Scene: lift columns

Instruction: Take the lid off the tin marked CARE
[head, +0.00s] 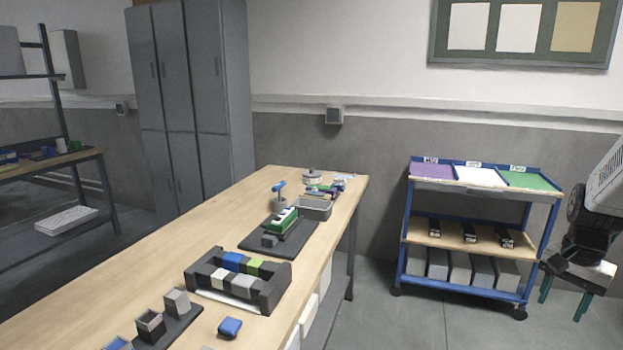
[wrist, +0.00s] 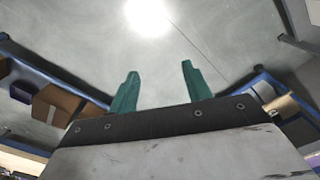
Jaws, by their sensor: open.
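No label reading CARE can be made out in either view. A small round grey and white object (head: 311,177), possibly a tin, stands at the far end of the wooden bench (head: 130,270) in the head view. It is too small to tell whether it has a lid. My gripper (head: 564,297) is at the right edge of the head view, far from that object, with its teal fingers pointing down. In the wrist view my gripper (wrist: 159,70) has its two fingers spread apart with nothing between them.
A dark tray of coloured blocks (head: 238,278), a blue block (head: 230,327) and a grey bin (head: 313,209) are on the bench. A blue-framed cart (head: 465,240) stands by the back wall, left of my gripper. Floor shows between bench and cart.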

